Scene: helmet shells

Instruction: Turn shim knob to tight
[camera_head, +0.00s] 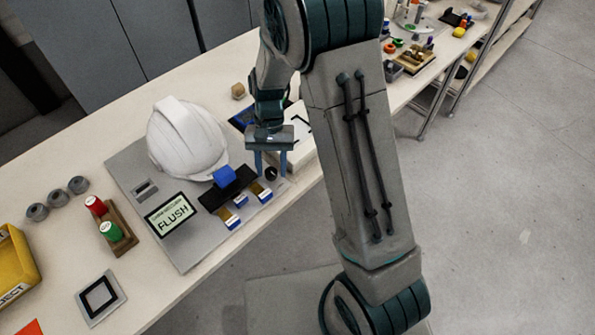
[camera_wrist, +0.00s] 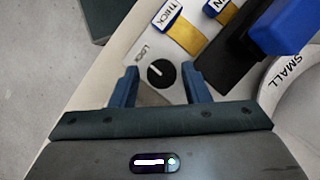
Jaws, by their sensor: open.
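The small round black knob (camera_head: 271,173) sits on the grey panel (camera_head: 133,172) near its right corner. In the wrist view the knob (camera_wrist: 161,74) has a short white pointer mark toward the upper left. A word that looks like LOCK (camera_wrist: 147,53) is printed beside it. My gripper (camera_head: 271,164) is open, pointing down over the knob. In the wrist view its two blue fingers stand on either side of the knob with gaps between; I cannot tell how high the tips are above the panel.
A white helmet shell (camera_head: 186,140) sits on the panel. A blue block on a black bar (camera_head: 224,178), shim tabs with blue ends (camera_head: 264,193) and a display reading FLUSH (camera_head: 171,214) are close by. A red and a green spool (camera_head: 111,231) stand left. A white box (camera_head: 301,138) is behind my gripper.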

